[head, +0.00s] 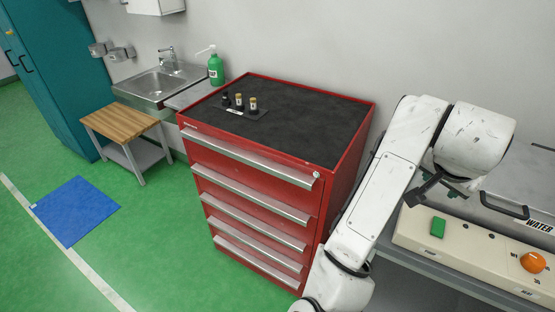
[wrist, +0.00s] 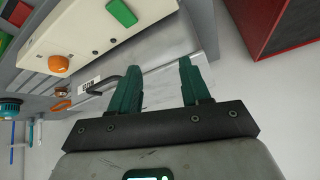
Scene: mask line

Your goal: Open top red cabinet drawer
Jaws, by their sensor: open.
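The red cabinet (head: 342,185) stands in the middle of the head view, with several drawers stacked in its front. The top drawer (head: 235,158) has a long silver handle strip (head: 250,157) and sits flush with the drawers below. A corner of the red cabinet also shows at the upper right of the wrist view (wrist: 272,25). My gripper (wrist: 158,72) is open and empty, its two green fingers apart. In the head view it is mostly hidden behind my white arm, to the right of the cabinet and over the machine, away from the drawer.
Small bottles (head: 240,103) stand on the cabinet's black top. A beige control panel (head: 480,250) with a green button and an orange knob is at right. A sink (head: 160,82), wooden-topped stool (head: 125,120) and blue mat (head: 75,211) are at left. Green floor before the cabinet is clear.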

